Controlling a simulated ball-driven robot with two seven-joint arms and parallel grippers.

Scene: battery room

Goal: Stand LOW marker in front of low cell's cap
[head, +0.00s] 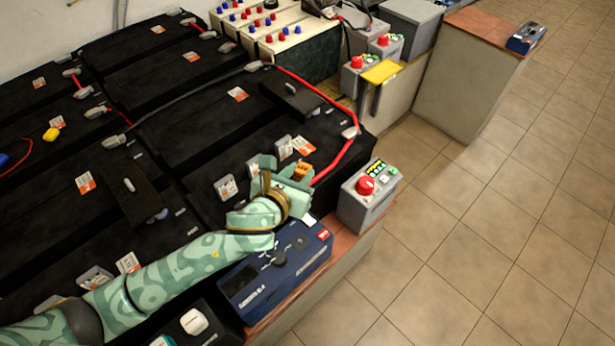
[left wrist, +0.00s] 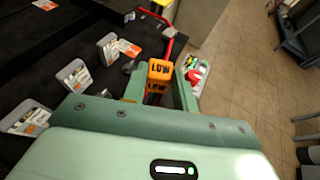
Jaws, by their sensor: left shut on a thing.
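My left gripper (head: 287,184) is shut on the orange LOW marker (head: 303,171), over the front right part of the black battery bank (head: 185,125). In the left wrist view the marker (left wrist: 160,72) sits between the fingers (left wrist: 160,88), with "LOW" in black on its faces. I cannot tell which cell is the low one. The gripper hides part of the surface beneath it. My right gripper is not in view.
A grey box with a red button (head: 367,198) stands close to the right of the gripper. A red cable (head: 345,150) curves behind it. Tiled floor (head: 480,220) is clear at right.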

